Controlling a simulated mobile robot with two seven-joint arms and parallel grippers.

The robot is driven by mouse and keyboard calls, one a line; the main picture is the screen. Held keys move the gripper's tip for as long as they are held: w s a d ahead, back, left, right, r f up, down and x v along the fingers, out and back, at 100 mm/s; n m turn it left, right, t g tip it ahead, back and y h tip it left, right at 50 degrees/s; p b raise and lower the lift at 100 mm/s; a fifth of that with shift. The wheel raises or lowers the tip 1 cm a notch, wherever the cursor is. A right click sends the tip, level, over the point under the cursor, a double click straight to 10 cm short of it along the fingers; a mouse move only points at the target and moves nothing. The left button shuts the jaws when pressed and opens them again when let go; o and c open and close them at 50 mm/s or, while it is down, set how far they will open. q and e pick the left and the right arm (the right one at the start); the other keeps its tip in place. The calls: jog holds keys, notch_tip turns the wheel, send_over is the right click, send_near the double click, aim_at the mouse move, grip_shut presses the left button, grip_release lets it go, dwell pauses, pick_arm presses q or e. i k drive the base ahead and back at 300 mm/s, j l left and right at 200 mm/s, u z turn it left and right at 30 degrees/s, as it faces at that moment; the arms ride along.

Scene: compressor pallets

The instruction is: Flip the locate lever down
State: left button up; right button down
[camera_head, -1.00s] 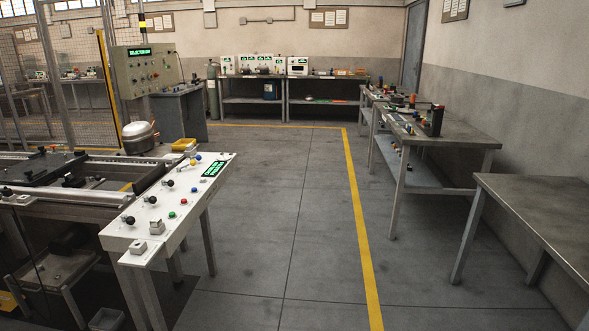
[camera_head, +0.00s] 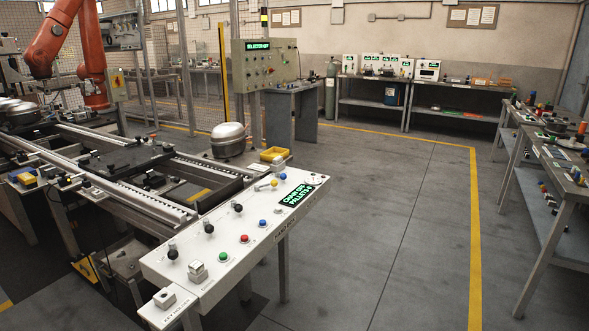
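A white sloped control panel (camera_head: 218,277) stands at centre left, at the near end of the conveyor. Several black-knobbed levers stand in a row along it: a near one (camera_head: 173,254), a middle one (camera_head: 209,228) and a far one (camera_head: 238,208). I cannot read the labels beside them, so I cannot tell which is the locate lever. Green, red and blue buttons and a lit green display (camera_head: 297,195) are also on the panel. Neither of my grippers is in view.
A conveyor (camera_head: 150,205) with a dark pallet runs behind the panel at left. An orange robot arm (camera_head: 50,40) is at the back left. A silver compressor (camera_head: 228,140) and yellow bin (camera_head: 273,154) sit beyond the panel. The floor (camera_head: 380,220) right of it is clear.

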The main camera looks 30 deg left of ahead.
aim_at(274, 183)
jog(key=i+z, duration=0.1)
jog(key=i, duration=1.05)
jog(key=i+z, duration=0.1)
jog(key=i, duration=1)
jog(key=i+j+z, duration=0.1)
jog(key=i, duration=1)
jog(key=u, duration=3.85)
